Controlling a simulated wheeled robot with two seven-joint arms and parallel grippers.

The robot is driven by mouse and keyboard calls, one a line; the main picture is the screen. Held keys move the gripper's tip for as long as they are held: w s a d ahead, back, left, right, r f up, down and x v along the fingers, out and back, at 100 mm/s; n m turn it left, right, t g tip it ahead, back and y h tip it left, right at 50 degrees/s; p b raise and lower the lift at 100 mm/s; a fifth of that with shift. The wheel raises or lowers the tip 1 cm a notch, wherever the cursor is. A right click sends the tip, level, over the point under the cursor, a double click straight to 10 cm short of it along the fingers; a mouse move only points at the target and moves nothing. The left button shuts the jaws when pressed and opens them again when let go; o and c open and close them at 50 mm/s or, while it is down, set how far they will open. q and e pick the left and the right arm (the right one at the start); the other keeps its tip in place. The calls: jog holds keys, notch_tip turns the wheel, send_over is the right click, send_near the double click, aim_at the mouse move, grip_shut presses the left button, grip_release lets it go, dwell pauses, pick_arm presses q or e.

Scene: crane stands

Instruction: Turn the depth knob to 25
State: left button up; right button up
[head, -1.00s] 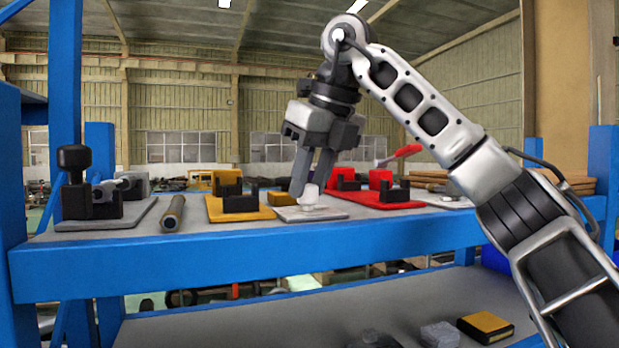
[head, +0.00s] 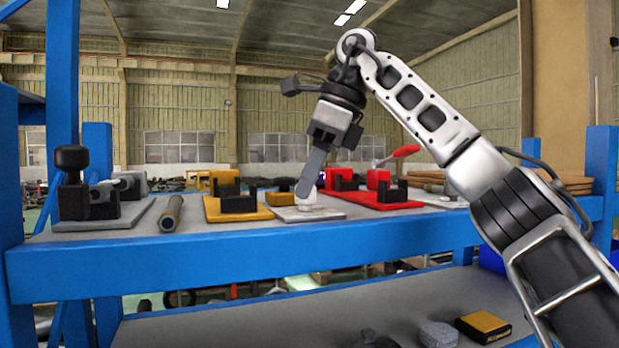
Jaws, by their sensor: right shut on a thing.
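The depth knob (head: 308,204) is a small white piece on a light grey plate (head: 290,215) on the blue-edged shelf, in the middle of the head view. My right gripper (head: 306,192) points down and is shut on the knob. Its fingers are seen edge-on, one in front of the other, and cover the knob's upper part. No scale or number on the knob can be read. My left gripper is out of view.
Left of the plate are a yellow plate (head: 222,212) with black blocks, a metal tube (head: 171,213) and a grey plate (head: 90,222) with a black-knobbed fixture. Right of it is a red plate (head: 385,203) with a red-handled clamp (head: 398,154). A lower shelf (head: 270,320) holds several small items.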

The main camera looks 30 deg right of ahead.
dwell(0.5)
jog(key=o, duration=1)
jog(key=shift+c, duration=0.2)
jog(key=v, duration=0.7)
jog(key=shift+r, duration=0.3)
jog(key=shift+d, duration=0.1)
